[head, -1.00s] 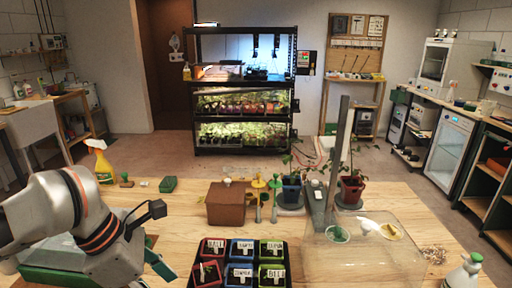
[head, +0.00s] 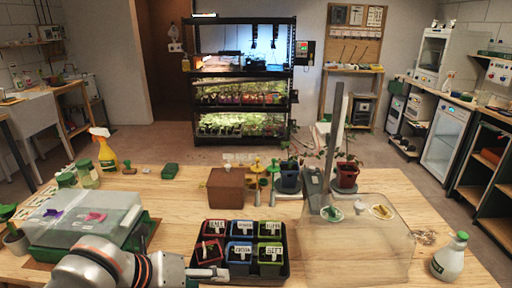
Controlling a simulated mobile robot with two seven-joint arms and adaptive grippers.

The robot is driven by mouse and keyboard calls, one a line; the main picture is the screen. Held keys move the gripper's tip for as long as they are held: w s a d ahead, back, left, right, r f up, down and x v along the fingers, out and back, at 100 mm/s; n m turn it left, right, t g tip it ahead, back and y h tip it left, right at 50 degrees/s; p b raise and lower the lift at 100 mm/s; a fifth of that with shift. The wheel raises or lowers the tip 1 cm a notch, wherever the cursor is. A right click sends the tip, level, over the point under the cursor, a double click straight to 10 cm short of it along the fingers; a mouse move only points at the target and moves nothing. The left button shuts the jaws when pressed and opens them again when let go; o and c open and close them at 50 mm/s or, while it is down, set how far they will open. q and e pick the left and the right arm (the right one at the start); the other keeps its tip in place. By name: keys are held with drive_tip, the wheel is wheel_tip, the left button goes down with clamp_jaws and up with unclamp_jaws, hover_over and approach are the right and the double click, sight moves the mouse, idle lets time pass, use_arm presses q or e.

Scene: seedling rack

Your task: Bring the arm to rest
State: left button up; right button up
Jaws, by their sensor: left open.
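My left arm comes in low at the left. Its gripper (head: 218,273) is low in the picture, at the front left edge of the black tray (head: 284,273). It is open, and I see nothing held in it. Its fingertips are small here, so I cannot tell whether they touch the tray. The tray holds several labelled pots in red, blue and green, among them a red pot (head: 211,250) close to the gripper. My right gripper is not in view.
A clear-lidded green box (head: 140,228) stands left, behind my arm. A brown box (head: 227,187), potted seedlings (head: 346,175) and a grey post (head: 337,125) stand behind the tray.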

use_arm(q)
drive_tip(key=s+a+f+n+t+y, duration=0.1)
drive_tip(key=a+f+n+t+y, duration=0.25)
drive_tip(key=a+f+n, duration=0.9)
drive_tip(key=s+a+f+n+g+y, duration=0.25)
drive_tip(key=s+a+n+y, duration=0.45)
drive_tip(key=s+a+n, duration=0.7)
drive_tip(key=w+d+f+n+t+h, duration=0.2)
drive_tip(key=d+f+h, duration=0.1)
drive_tip(key=d+f, duration=0.4)
drive_tip(key=w+d+f+n+t+h, duration=0.1)
drive_tip(key=d+f+h, duration=0.3)
drive_tip(key=d, duration=0.6)
wheel_tip(320, 180, down, 3)
drive_tip(key=shift+w+d+r+n+t, duration=0.1)
drive_tip(key=shift+w+d+n+t, duration=0.25)
drive_tip(key=shift+n, duration=0.2)
